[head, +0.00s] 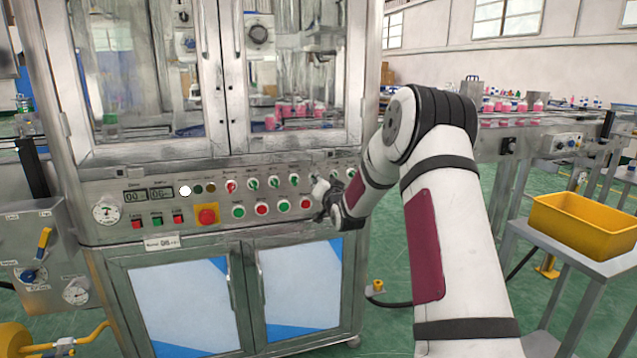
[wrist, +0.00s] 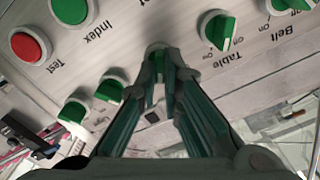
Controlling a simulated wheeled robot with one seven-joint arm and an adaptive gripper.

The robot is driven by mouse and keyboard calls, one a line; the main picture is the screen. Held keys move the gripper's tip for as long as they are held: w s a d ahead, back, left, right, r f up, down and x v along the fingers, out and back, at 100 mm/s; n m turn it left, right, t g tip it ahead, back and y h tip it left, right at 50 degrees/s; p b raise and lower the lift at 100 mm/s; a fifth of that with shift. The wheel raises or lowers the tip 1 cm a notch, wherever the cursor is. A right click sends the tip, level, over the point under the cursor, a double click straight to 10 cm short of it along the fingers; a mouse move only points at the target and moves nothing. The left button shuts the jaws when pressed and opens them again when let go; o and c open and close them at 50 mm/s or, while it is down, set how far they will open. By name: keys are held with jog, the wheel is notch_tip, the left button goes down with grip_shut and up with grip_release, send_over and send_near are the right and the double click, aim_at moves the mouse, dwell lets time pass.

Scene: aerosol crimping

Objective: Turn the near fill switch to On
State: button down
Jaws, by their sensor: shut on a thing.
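My gripper (head: 321,188) is at the right part of the control panel in the head view. In the wrist view its fingertips (wrist: 157,72) close in on a green selector switch (wrist: 156,48), whose rim and a bit of its knob show between them. The fingers and the arm hide its label and most of its knob, so I cannot read whether it stands at On or Off, or confirm it is the near fill switch.
A Table switch (wrist: 217,30) and a Belt switch stand nearby in the wrist view, with green Index (wrist: 70,10) and red Test (wrist: 29,46) buttons. The panel (head: 150,215) also carries a red emergency button (head: 207,215). A yellow bin (head: 582,228) sits at right.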

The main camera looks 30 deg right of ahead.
jog(key=c, duration=1.7)
grip_release()
jog(key=shift+s, duration=0.1)
jog(key=v, duration=1.1)
jog(key=shift+s+a, duration=0.1)
jog(key=shift+s, duration=0.3)
